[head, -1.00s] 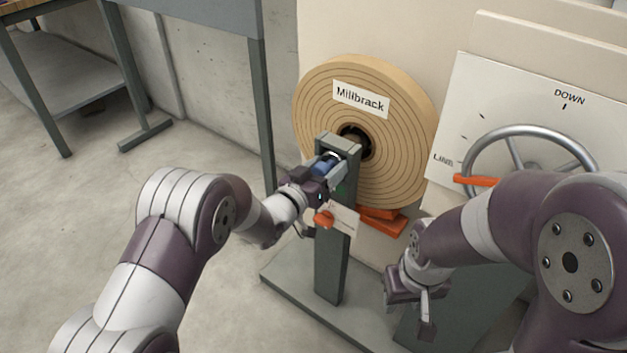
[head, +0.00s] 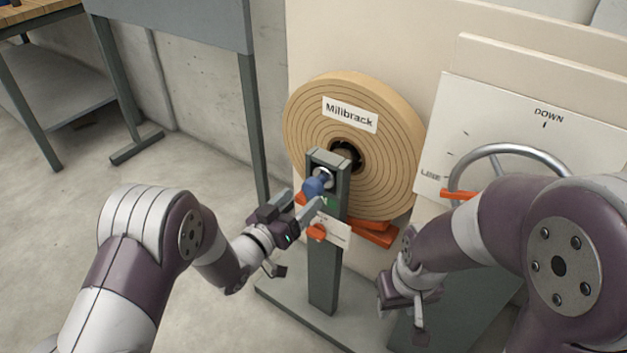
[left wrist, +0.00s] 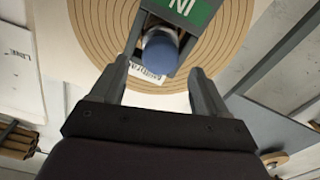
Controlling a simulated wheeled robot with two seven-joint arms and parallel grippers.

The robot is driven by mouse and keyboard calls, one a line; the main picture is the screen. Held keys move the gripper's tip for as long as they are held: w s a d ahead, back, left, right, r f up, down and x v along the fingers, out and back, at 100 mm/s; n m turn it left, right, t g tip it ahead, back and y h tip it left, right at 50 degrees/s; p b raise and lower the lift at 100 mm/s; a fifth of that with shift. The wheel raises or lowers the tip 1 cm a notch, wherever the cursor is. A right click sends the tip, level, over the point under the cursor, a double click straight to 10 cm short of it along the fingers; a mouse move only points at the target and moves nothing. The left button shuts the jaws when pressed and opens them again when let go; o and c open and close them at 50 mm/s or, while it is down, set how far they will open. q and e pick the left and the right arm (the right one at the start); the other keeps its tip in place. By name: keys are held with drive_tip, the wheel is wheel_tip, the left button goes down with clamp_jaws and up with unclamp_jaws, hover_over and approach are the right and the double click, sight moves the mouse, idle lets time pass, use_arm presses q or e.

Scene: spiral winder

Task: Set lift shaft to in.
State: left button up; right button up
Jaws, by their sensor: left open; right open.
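The lift shaft's blue knob (head: 315,186) sits on a silver shaft in the head of a grey post, in front of the roll's hub. My left gripper (head: 298,204) is open, just short of the knob and apart from it. In the left wrist view the blue knob (left wrist: 160,52) lies ahead, beyond the two fingertips, with a green plate (left wrist: 184,10) reading "IN" beside it. The grey post (head: 325,265) stands upright on a base plate. My right gripper (head: 414,312) is open and empty, low at the right.
A tan roll (head: 390,120) labelled "Milibrack" is behind the post. An orange lever (head: 317,232) and a white card are on the post, close below my left gripper. A handwheel (head: 515,151) is at the right, partly behind my right arm. Floor at left is clear.

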use_arm(q)
drive_tip(key=v, duration=0.4)
drive_tip(key=shift+s+a+p, duration=0.2)
drive_tip(key=shift+p, duration=0.1)
